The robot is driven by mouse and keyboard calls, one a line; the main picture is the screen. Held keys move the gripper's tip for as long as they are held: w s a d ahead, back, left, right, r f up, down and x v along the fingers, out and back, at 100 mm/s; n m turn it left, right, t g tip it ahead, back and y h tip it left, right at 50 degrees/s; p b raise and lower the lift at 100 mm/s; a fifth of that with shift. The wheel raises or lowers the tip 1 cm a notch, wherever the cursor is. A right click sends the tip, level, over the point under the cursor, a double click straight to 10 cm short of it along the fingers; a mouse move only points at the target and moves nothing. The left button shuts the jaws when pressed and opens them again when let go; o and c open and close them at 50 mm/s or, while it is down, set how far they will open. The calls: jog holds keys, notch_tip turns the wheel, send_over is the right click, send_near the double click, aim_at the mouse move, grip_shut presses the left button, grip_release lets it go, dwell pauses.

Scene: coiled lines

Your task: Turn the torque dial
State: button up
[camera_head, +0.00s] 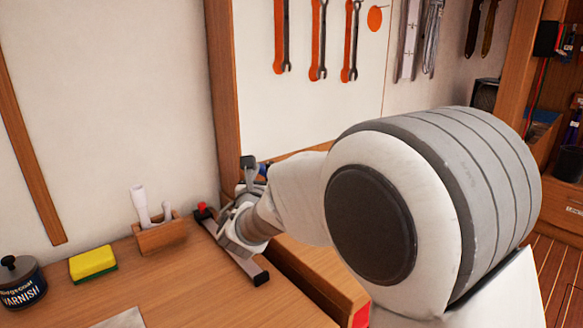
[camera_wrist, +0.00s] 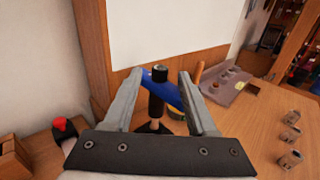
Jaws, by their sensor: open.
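My gripper (camera_wrist: 159,78) is open, with its two grey fingers spread in the wrist view. I cannot tell for sure whether this post is the torque dial; no markings are readable. In the head view my gripper (camera_head: 245,192) is low by the wall panel, and a black top (camera_head: 248,162) shows just above it. My arm hides much of this area.
A red knob (camera_wrist: 63,125) sits on a dark and metal bar (camera_head: 247,262) on the bench. A wooden holder (camera_head: 160,235), yellow sponge (camera_head: 93,264) and varnish tin (camera_head: 20,282) stand left. Several metal pieces (camera_wrist: 290,135) lie right in the wrist view. Wrenches (camera_head: 318,45) hang above.

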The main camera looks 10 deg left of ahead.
aim_at(270, 167)
jog(key=shift+w+a, duration=0.1)
jog(key=shift+w, duration=1.9)
grip_shut()
